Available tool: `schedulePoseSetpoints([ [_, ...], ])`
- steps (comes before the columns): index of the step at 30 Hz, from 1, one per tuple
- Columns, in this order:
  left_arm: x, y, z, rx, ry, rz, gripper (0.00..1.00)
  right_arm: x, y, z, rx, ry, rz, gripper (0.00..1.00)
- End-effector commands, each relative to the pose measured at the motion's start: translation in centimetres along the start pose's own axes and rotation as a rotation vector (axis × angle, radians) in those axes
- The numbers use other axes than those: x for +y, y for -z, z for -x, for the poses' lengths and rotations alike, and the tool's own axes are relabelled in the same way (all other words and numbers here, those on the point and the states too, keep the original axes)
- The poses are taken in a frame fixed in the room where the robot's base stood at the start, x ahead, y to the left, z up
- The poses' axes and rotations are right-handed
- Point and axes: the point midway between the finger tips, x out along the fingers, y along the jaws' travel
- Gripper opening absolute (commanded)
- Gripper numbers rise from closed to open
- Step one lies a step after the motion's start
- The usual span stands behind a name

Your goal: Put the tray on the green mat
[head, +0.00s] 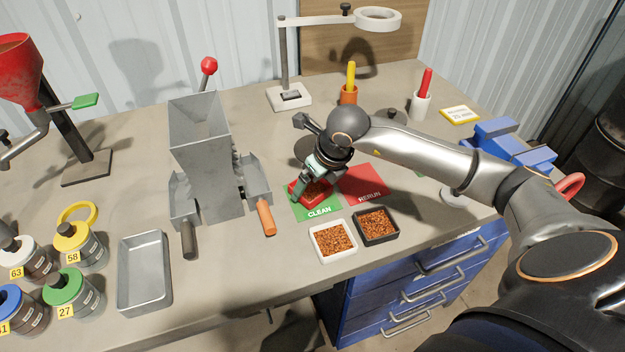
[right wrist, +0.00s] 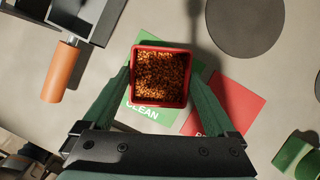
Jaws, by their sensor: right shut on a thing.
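A small red tray (head: 318,191) filled with copper-coloured granules is between the fingers of my right gripper (head: 308,190). The tray also shows in the right wrist view (right wrist: 138,99), level, with a finger of the gripper (right wrist: 160,82) against each side. The green mat (head: 300,213), marked CLEAN, lies under the tray; it also shows in the right wrist view (right wrist: 150,113). The tray overlaps the mat's rear part in the head view. I cannot tell whether its bottom touches the mat. My left gripper is not in view.
The red RERUN mat (head: 368,184) adjoins on the right. A white tray (head: 318,250) and a black tray (head: 362,237) of granules stand in front. A grey hopper machine (head: 205,150) with an orange-handled lever (head: 266,218) stands left. An empty metal tray (head: 145,275) is further left.

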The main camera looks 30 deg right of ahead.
Motion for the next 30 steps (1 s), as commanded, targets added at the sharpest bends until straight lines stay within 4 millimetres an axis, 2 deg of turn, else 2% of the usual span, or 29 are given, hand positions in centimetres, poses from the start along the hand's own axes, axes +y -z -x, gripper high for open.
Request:
schedulePoseSetpoints([
  [8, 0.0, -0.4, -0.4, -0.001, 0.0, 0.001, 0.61, 0.0, 0.1, -0.3, -0.003, 0.0, -0.001, 0.29],
  [9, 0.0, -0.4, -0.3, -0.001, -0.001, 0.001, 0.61, 0.0, 0.1, -0.3, -0.002, 0.0, -0.001, 0.94],
  [10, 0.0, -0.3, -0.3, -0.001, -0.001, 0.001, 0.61, 0.0, 0.1, -0.2, -0.001, 0.0, -0.001, 0.98],
  [11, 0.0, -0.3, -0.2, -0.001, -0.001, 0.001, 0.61, 0.0, 0.1, -0.2, -0.001, 0.0, -0.001, 1.0],
  [22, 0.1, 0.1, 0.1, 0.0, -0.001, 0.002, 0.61, -0.1, -0.2, 0.6, -0.003, 0.001, -0.001, 1.0],
  [26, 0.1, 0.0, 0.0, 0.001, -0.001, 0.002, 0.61, -0.1, -0.2, 2.9, -0.006, 0.003, 0.0, 1.0],
  [30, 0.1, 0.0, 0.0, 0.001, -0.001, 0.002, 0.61, -0.1, -0.2, 6.1, -0.007, 0.004, 0.0, 1.0],
])
